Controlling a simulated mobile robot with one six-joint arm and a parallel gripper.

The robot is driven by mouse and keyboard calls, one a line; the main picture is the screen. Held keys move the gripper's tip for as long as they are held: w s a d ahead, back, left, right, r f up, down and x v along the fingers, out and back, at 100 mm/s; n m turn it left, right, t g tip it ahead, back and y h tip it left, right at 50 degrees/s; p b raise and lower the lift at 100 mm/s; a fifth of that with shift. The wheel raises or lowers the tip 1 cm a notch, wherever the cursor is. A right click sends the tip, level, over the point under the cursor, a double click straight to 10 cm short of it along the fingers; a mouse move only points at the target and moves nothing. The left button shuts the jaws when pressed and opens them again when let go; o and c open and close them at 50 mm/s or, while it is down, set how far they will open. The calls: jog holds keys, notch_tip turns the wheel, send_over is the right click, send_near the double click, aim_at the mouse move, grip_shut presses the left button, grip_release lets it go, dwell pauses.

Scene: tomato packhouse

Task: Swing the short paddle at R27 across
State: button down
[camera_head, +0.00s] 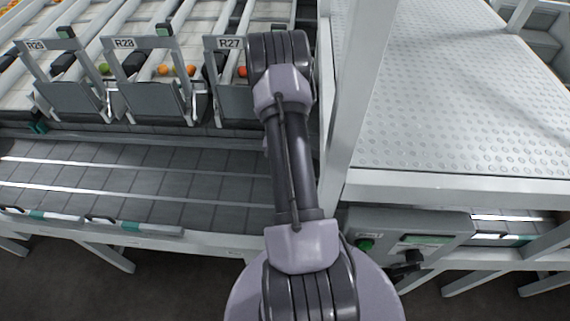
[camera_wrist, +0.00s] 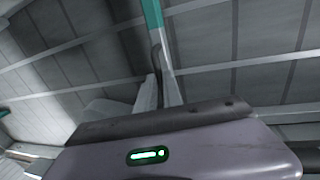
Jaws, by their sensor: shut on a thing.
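The R27 sign (camera_head: 229,43) stands on the lane frame at the top middle of the head view, partly behind my arm. In the wrist view, a short white-and-teal paddle (camera_wrist: 153,18) runs up from my gripper (camera_wrist: 158,82). The gripper's fingers are shut on it. The paddle's gripped part is mostly hidden by the fingers and gripper body. In the head view my arm hides my gripper and this paddle.
Below the lanes runs a grey belt (camera_head: 130,175). Two similar paddles (camera_head: 42,214) lie along its front rail, left of my arm. A white post (camera_head: 352,90) and a dimpled white table (camera_head: 460,90) stand close on the right. A control box (camera_head: 405,232) is below.

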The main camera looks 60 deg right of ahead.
jog(key=shift+s, duration=0.15)
jog(key=c, duration=1.5)
grip_release()
jog(key=shift+s+d, duration=0.15)
jog(key=w+r+p, duration=0.1)
jog(key=r+p, duration=0.1)
jog(key=r, duration=0.3)
jog(key=w+a+r+p, duration=0.1)
jog(key=r+p, duration=0.1)
jog(key=r, duration=0.4)
jog(key=w+r+p, duration=0.1)
jog(key=r+p, duration=0.1)
jog(key=r, duration=0.4)
jog(key=shift+w+a, duration=0.1)
jog(key=shift+a, duration=0.2)
